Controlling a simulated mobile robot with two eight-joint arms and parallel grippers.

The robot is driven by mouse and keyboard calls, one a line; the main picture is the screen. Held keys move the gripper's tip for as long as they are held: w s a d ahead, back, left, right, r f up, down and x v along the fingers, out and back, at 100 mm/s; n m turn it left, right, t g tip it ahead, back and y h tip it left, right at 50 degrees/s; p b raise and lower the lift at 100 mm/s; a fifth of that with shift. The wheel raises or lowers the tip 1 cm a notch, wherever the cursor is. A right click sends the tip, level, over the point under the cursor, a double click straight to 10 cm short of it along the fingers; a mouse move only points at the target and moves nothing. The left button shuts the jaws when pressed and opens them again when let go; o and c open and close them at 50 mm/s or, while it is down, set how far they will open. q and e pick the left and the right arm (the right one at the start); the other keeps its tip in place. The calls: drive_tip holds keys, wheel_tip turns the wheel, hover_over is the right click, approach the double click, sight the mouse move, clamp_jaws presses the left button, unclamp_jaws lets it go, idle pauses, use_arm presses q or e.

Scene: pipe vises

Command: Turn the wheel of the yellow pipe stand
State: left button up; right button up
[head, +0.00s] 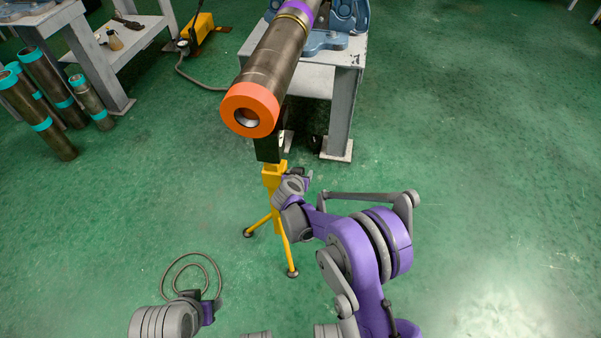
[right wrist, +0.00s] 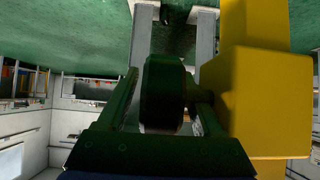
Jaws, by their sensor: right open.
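The yellow pipe stand (head: 274,178) stands on its tripod legs on the green floor, under the front end of a long pipe. Its yellow body fills the right side of the right wrist view (right wrist: 270,95). A dark round wheel (right wrist: 164,92) shows beside it in that view. My right gripper (head: 301,174) is at the right side of the stand, just below its top. In the right wrist view its fingers (right wrist: 166,110) are open, one on each side of the wheel; I cannot tell whether they touch it. The head view hides the wheel.
The long pipe (head: 275,65) with an orange end (head: 250,110) lies above the stand, running back to a blue vise (head: 325,40) on a grey table (head: 343,85). Several pipes (head: 45,95) stand at left. A cable (head: 190,268) lies on the floor. The right-hand floor is clear.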

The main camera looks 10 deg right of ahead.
drive_tip(key=p+v, duration=0.2)
drive_tip(key=v, duration=0.8)
drive_tip(key=shift+s+r, duration=0.25)
drive_tip(key=shift+s, duration=0.05)
drive_tip(key=shift+a, duration=0.1)
